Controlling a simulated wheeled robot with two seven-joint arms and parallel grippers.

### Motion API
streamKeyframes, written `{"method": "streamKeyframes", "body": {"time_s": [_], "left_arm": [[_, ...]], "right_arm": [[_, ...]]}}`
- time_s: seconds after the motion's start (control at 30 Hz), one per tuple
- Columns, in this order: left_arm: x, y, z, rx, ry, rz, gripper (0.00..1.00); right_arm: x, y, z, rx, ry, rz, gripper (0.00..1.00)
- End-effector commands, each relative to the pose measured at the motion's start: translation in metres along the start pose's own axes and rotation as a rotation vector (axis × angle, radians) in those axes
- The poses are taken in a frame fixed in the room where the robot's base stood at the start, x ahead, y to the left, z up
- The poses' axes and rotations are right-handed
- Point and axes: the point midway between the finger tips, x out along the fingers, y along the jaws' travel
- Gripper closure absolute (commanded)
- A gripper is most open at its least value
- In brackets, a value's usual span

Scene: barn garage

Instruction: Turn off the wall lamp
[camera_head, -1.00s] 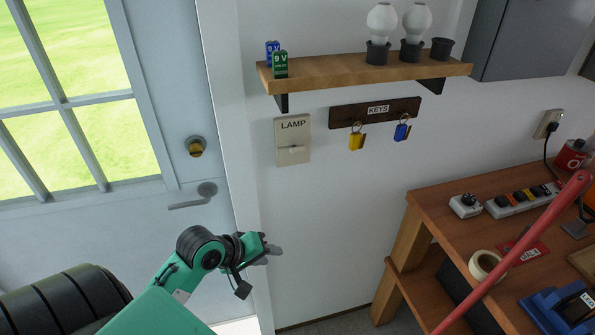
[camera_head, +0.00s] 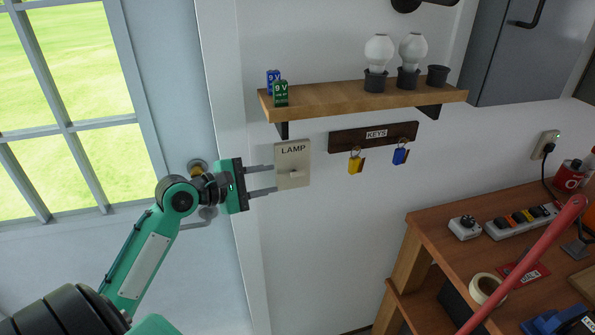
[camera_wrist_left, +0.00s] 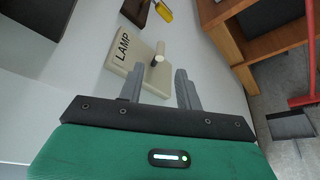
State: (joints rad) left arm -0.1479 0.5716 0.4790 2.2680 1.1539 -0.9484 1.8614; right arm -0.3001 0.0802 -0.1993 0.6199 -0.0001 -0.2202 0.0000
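The lamp switch plate (camera_head: 285,156), cream and marked LAMP, is on the white wall below the shelf. Its small light toggle (camera_head: 295,174) sticks out in the lower half of the plate. In the left wrist view the plate (camera_wrist_left: 137,58) and the toggle (camera_wrist_left: 158,54) lie beyond the fingers. My left gripper (camera_head: 274,179) is open and empty, with its two fingers apart at the left edge of the plate. In the left wrist view the open fingers (camera_wrist_left: 160,85) point toward the plate, with the toggle ahead of the gap. Contact cannot be told. My right gripper is not in view.
A wooden shelf (camera_head: 350,99) with batteries and bulbs juts out above the plate. A key rack (camera_head: 345,139) hangs to the right. A wooden workbench (camera_head: 430,220) stands lower right. The door (camera_head: 165,60) is at the left.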

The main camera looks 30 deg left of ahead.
Motion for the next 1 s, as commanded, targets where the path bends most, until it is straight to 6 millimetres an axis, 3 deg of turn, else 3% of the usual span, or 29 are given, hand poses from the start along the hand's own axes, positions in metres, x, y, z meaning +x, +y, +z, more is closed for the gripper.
{"method": "streamKeyframes", "body": {"time_s": [0.2, 0.43, 0.6, 0.87, 0.9, 1.0], "left_arm": [[0.044, 0.002, 0.003, 0.0, -0.002, -0.001, 0.65], [0.08, 0.001, 0.001, -0.001, -0.001, -0.001, 0.65], [0.091, 0.0, 0.001, 0.001, 0.0, -0.001, 0.65], [0.093, -0.001, 0.0, 0.002, 0.0, -0.001, 0.65], [0.093, -0.001, 0.0, 0.002, 0.0, -0.001, 0.67], [0.093, -0.001, 0.0, 0.002, 0.0, -0.001, 0.86]], "right_arm": [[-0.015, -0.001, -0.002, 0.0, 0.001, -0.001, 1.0], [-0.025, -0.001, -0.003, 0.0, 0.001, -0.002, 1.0], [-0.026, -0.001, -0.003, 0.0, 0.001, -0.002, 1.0], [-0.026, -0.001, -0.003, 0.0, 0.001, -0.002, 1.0], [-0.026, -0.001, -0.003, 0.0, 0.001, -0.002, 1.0], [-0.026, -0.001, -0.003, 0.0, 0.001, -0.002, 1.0]]}}
